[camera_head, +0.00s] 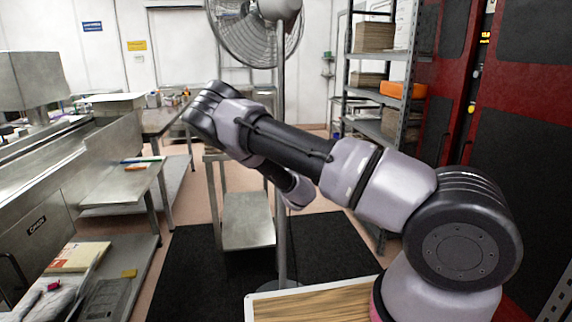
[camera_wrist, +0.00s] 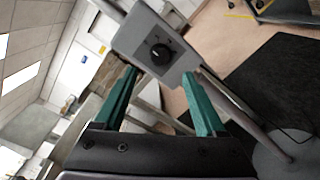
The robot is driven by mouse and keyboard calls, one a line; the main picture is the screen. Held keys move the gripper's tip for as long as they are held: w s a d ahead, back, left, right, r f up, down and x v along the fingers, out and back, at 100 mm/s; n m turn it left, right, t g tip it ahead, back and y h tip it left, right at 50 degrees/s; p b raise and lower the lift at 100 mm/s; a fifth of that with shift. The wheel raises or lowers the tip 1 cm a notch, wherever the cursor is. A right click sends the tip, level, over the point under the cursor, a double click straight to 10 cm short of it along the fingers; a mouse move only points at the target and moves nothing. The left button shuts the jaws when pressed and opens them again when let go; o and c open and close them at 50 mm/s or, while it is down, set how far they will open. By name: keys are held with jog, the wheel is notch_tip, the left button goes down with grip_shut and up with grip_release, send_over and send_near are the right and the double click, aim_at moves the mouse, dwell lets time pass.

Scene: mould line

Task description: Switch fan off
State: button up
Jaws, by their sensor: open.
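The fan (camera_head: 255,30) stands upright on a grey pole in the upper middle of the head view. Its cage is cut off at the top, and my arm crosses in front of the pole. In the wrist view, the fan's grey control box (camera_wrist: 140,32) appears tilted, with a round black knob (camera_wrist: 160,54) on its face. My gripper (camera_wrist: 159,75) is open, its two green fingers apart and nothing between them. The knob appears just beyond the fingertips, between them; I cannot tell the exact gap. My gripper is hidden in the head view.
A steel counter (camera_head: 85,160) runs along the left. A low metal step or bench (camera_head: 248,222) stands near the fan pole. A grey shelf rack (camera_head: 400,85) and red-black panels (camera_head: 520,130) are on the right. A wooden-topped surface (camera_head: 315,303) lies close in front. Black mats cover the floor.

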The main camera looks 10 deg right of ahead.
jog(key=shift+s, duration=1.4)
jog(key=shift+r, duration=0.1)
